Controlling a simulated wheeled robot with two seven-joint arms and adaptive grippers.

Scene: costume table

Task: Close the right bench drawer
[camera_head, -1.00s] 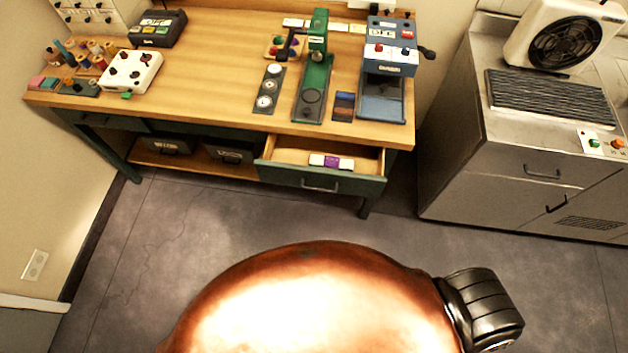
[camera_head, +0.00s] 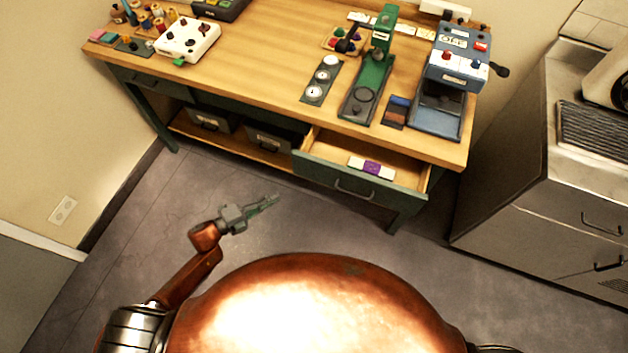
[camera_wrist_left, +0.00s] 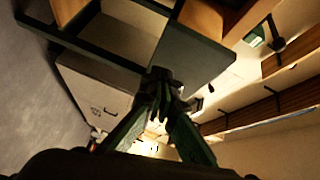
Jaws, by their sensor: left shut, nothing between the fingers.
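The right bench drawer (camera_head: 359,189) is pulled open under the right part of the wooden workbench (camera_head: 256,80). It has a dark green front with a metal handle, and a white and purple box (camera_head: 371,167) lies inside. My left gripper (camera_head: 272,202) is shut and empty, in front of the bench, to the left of the drawer and apart from it in the head view. In the left wrist view its fingers (camera_wrist_left: 160,95) come together, with the bench's green frame beyond. My right gripper is not in view.
A steel cabinet (camera_head: 545,215) stands to the right of the bench. Dark bins (camera_head: 270,139) sit on the lower shelf. A green press (camera_head: 372,75) and a blue machine (camera_head: 452,75) stand on the bench top. The floor in front is clear.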

